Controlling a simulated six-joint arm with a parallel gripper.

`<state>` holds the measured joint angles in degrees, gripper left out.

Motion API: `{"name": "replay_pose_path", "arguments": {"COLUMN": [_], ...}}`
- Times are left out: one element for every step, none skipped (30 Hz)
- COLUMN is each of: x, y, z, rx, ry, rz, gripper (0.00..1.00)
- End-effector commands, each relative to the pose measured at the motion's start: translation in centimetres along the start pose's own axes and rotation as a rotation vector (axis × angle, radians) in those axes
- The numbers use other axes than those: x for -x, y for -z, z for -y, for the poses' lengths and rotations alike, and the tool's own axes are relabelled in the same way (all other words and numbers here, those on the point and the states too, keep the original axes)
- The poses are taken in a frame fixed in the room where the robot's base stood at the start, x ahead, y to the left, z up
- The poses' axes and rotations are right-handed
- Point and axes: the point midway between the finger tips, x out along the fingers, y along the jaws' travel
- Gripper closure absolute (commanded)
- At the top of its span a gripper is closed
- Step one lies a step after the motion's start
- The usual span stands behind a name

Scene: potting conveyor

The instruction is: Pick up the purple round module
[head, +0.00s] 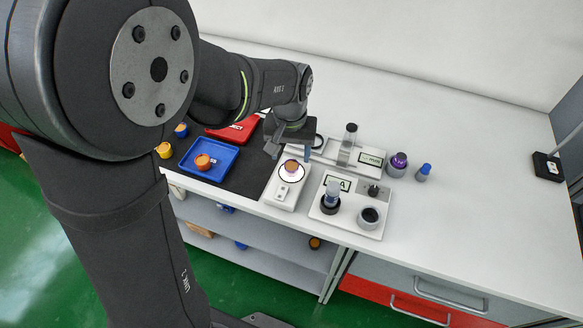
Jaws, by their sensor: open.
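My gripper (289,152) is open, with its fingers pointing down over the small white device. A small round module (291,167) with an orange-brown top and a purple tint at its side sits on that device's round lit plate (291,177). It lies just below and between the fingertips, and I cannot tell whether they touch it. I cannot tell for certain which of the two is the purple round module.
A blue tray (225,170) holding an orange round piece and a red tray (246,128) lie on the dark mat to the left. White stations (345,207) with upright parts stand right of the gripper.

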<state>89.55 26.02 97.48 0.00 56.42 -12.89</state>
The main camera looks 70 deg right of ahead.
Motion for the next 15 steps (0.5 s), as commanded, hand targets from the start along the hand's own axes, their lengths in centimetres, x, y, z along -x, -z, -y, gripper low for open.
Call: {"name": "replay_pose_path", "arguments": {"x": [-0.8, -1.3, -2.0, -2.4, -2.8, -3.4, -3.8, -4.0, -4.3, -4.5, -4.6, -4.7, -4.7, -4.7, -4.7], "y": [-0.2, -0.3, -0.4, -0.5, -0.5, -0.4, -0.4, -0.4, -0.4, -0.4, -0.4, -0.4, -0.4, -0.4, -0.4], "z": [-0.1, -0.2, -0.2, -0.3, -0.4, -0.3, -0.3, -0.3, -0.3, -0.3, -0.3, -0.3, -0.3, -0.3, -0.3], "rx": [-0.001, -0.001, -0.001, -0.001, -0.001, -0.001, -0.001, -0.001, -0.001, -0.001, 0.0, 0.0, 0.0, 0.0, 0.0], "ry": [0.001, 0.001, 0.001, 0.001, 0.001, 0.001, 0.001, 0.001, 0.001, 0.0, 0.0, 0.0, 0.0, 0.0, 0.0], "rz": [0.004, 0.005, 0.006, 0.005, 0.005, 0.004, 0.004, 0.004, 0.003, 0.002, 0.002, 0.001, 0.001, 0.001, 0.001], "gripper": [0.4, 0.4, 0.4, 0.4, 0.4, 0.4, 0.4, 0.4, 0.4, 0.4, 0.4, 0.4, 0.4, 0.4, 0.4]}}
